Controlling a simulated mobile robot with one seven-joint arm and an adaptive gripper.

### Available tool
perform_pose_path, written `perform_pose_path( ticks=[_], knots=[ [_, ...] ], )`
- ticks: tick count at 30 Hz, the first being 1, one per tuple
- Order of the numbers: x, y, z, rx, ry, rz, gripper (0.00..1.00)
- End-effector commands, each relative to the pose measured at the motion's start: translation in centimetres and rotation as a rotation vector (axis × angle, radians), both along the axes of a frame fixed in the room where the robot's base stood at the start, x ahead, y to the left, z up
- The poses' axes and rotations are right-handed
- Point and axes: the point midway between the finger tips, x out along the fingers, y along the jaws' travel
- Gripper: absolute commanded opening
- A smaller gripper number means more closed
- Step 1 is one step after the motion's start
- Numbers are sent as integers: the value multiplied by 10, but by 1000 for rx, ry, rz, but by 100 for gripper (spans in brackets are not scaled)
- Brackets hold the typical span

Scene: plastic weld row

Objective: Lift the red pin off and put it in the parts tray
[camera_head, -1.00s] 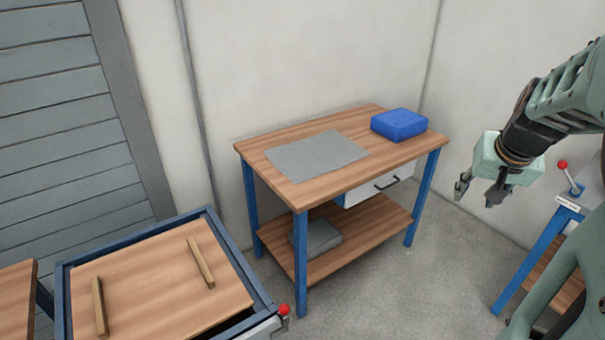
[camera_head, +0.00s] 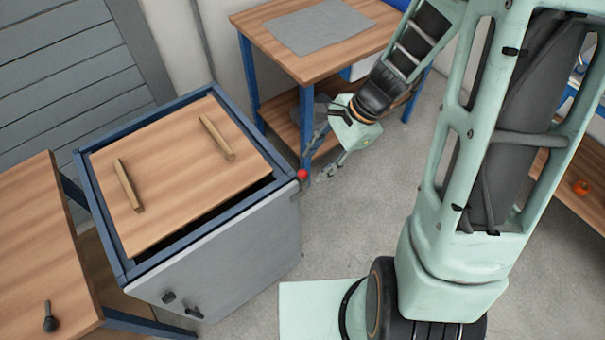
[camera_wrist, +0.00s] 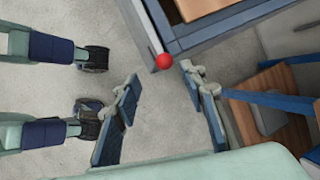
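The red pin (camera_head: 302,174) shows as a round red head at the front right corner of the blue-framed cabinet (camera_head: 230,222). It is also in the wrist view (camera_wrist: 164,61), just beyond and between my fingertips. My gripper (camera_head: 318,157) is close to the pin, on its right, with its fingers pointing left toward it. In the wrist view my gripper (camera_wrist: 160,76) is open and empty, its fingers apart on either side of the pin. I see no contact with the pin. The pin's lower part is hidden. I cannot pick out the parts tray for sure.
A wooden lid (camera_head: 175,172) with two bars lies on the cabinet. A workbench (camera_head: 285,60) with a grey mat (camera_head: 318,27) stands behind my gripper. A wooden table (camera_head: 35,240) with a dark knobbed object (camera_head: 49,322) is at the left. Open floor (camera_head: 345,225) lies right of the cabinet.

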Motion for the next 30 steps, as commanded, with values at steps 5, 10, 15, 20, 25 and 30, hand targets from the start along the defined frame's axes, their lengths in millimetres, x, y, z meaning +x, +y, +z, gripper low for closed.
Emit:
perform_pose_path(
  ticks=[5,10,15,20,25,30],
  knots=[
    [1,6,-11,0,0,2,39],
    [5,18,-30,-1,2,3,39],
    [7,27,-48,-1,0,2,39],
    [7,29,-52,-1,-3,2,39],
    [7,29,-52,-1,-3,3,36],
    [7,29,-52,-1,-3,2,18]
  ],
)
